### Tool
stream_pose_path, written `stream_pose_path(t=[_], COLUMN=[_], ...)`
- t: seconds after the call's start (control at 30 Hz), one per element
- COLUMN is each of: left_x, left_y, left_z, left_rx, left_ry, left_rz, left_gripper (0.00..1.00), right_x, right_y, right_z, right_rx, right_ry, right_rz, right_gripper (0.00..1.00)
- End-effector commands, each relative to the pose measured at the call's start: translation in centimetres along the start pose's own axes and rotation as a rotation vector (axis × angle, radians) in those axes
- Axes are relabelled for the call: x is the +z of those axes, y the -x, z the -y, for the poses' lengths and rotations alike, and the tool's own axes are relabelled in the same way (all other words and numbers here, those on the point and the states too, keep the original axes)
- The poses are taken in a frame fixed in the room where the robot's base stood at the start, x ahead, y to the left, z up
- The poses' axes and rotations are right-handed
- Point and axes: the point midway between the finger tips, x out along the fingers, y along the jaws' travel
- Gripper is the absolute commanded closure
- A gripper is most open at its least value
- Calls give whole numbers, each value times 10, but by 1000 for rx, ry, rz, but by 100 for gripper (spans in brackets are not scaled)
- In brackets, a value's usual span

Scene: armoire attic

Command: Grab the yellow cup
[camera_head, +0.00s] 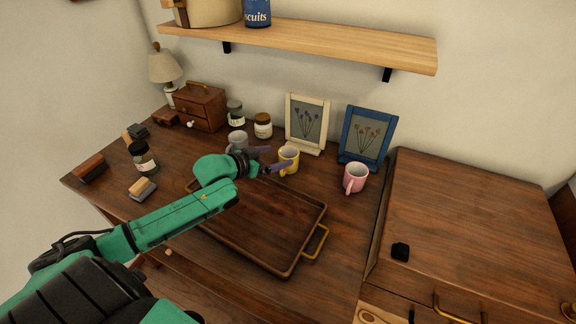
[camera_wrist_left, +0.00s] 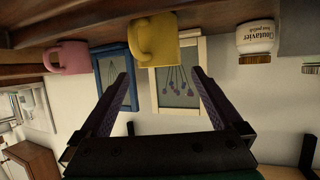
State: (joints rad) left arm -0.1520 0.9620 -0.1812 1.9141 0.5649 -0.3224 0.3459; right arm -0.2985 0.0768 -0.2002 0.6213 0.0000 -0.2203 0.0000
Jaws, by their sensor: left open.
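The yellow cup (camera_head: 289,160) stands upright on the brown desk behind the tray, between a grey mug and a pink mug. My left gripper (camera_head: 279,160) is at the cup's near left side, and its fingers partly overlap the cup in the head view. In the left wrist view the yellow cup (camera_wrist_left: 154,40) shows upside down, ahead of the fingertips and roughly between them. The left gripper (camera_wrist_left: 160,80) is open and nothing is between its fingers. I cannot tell whether a finger touches the cup. My right gripper is not in view.
A pink mug (camera_head: 355,178) stands to the right and a grey mug (camera_head: 237,140) to the left. A wooden tray (camera_head: 309,243) lies under my arm. Picture frames (camera_head: 307,122) and jars (camera_head: 263,126) stand behind. A shelf (camera_head: 330,46) hangs above.

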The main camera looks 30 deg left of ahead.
Motion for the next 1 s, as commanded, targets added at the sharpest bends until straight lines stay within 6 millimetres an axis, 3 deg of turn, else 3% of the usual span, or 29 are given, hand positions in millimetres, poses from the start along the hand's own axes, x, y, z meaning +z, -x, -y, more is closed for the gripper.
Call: stream_pose_path(t=[0.17,0.43,0.67,0.77,0.9,1.0], left_x=[-1,0,1,1,0,0], left_y=[-14,-56,-60,-60,-60,-59], left_z=[0,-1,-1,-1,-1,-1], left_rx=[1,1,1,1,1,1], left_ry=[0,0,-2,-2,-2,-2], left_rz=[-2,-2,1,0,0,-1], left_gripper=[0,0,0,31,84,87], right_x=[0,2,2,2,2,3], right_y=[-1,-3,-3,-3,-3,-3], right_z=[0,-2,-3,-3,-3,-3], right_rx=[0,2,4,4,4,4], right_ry=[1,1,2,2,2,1], right_rz=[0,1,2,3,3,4], right_gripper=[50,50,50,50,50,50])
